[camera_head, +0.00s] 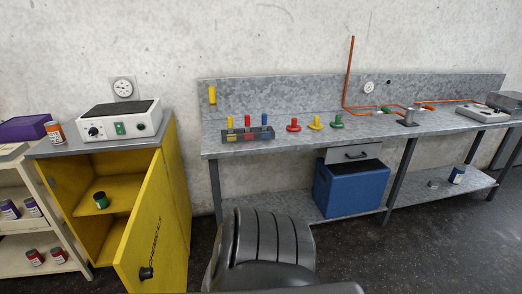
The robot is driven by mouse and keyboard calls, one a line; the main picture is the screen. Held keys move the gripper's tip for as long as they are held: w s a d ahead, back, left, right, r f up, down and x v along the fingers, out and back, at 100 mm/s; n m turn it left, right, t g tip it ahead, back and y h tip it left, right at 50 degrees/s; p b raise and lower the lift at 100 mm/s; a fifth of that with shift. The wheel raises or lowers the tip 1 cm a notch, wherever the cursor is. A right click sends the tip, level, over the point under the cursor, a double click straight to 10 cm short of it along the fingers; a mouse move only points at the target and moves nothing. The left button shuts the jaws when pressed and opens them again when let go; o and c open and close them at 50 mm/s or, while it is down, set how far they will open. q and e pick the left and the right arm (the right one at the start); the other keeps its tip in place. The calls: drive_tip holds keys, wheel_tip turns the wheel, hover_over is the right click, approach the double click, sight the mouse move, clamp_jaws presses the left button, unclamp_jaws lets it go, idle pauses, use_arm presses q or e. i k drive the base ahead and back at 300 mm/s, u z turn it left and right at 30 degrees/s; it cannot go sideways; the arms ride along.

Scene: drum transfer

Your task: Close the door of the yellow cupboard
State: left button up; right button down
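The yellow cupboard (176,180) stands at the left under a grey top. Its door (152,225) stands open, swung out toward me, with its edge at the lower middle-left. A black round knob (147,273) sits low on the door's face, with dark writing above it. Inside, a green-lidded can (101,200) stands on a yellow shelf. Neither of my grippers shows in the head view.
A black ribbed shape (262,245) fills the bottom middle, right of the door; I cannot tell what it is. A cream shelf rack (28,225) with cans stands left of the cupboard. A grey metal workbench (225,146) with a blue bin (350,190) underneath runs along the wall.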

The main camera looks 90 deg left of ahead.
sight(152, 237)
drive_tip(key=u, duration=3.75)
drive_tip(key=i, duration=0.5)
drive_tip(key=u, duration=2.3)
drive_tip(key=k, duration=1.05)
drive_tip(key=z, duration=1.45)
drive_tip(key=i, duration=0.3)
